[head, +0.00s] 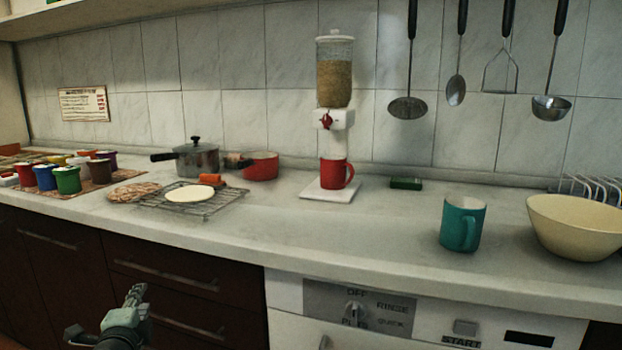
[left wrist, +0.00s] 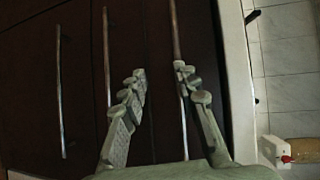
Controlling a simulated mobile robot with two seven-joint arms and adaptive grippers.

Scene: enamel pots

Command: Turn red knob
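The red knob (head: 326,120) is on the white front of a cereal dispenser (head: 334,72) with a clear, grain-filled container, standing against the tiled wall. A red mug (head: 334,174) stands on the dispenser's white base under the knob. In the left wrist view the red knob (left wrist: 286,159) shows small at the lower right edge. My left gripper (head: 136,296) is low in front of the dark drawers, below the counter edge and far from the knob. Its fingers (left wrist: 160,72) are apart with nothing between them. My right gripper is not in view.
On the counter, a teal mug (head: 462,224) and cream bowl (head: 574,228) stand right of the dispenser. A wire rack (head: 218,205), pot (head: 197,160) and colored cups (head: 67,181) are left. Utensils hang above right. The counter front before the dispenser is clear.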

